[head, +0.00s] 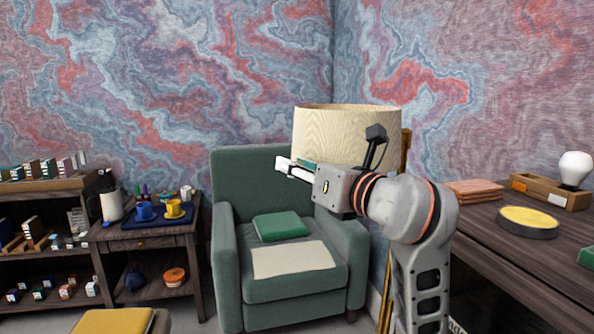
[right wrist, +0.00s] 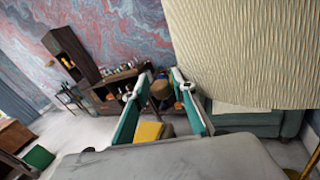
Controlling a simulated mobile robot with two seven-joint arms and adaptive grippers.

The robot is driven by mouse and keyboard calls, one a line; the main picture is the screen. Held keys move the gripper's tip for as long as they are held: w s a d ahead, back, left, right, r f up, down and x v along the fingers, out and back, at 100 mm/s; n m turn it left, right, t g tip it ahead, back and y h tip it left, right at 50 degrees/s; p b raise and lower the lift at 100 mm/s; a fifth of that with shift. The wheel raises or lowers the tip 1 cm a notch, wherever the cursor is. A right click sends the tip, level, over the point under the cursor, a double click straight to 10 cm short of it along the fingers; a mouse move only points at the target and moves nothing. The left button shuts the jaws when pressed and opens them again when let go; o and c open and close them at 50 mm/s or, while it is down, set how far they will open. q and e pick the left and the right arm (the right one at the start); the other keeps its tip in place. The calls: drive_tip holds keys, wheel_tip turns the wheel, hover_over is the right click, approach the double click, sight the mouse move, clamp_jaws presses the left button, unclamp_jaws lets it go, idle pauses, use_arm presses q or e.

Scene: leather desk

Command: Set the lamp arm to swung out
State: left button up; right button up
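The lamp's wide cream ribbed shade (head: 345,125) is in the middle right of the head view, in front of the wall corner. A strip of brass lamp post (head: 406,150) shows beside it; the lamp arm itself is mostly hidden. In the right wrist view the shade (right wrist: 255,50) fills the upper right, and a brass rod (right wrist: 308,165) shows at the lower right corner. My right gripper (head: 287,165) is at the shade's lower left side in the head view. Its teal-lined fingers (right wrist: 163,78) are apart with nothing between them. My left gripper is not in view.
A green armchair (head: 290,292) stands below the shade. A dark desk (head: 495,235) at right holds a bulb (head: 575,168), a yellow-topped round tin (head: 527,220) and a wooden tray (head: 550,192). A side table (head: 150,240) and shelves are at left. A yellow cushion (head: 113,321) is in front.

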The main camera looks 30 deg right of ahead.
wheel_tip(320, 180, up, 9)
drive_tip(key=shift+r, duration=0.15)
idle(0.4)
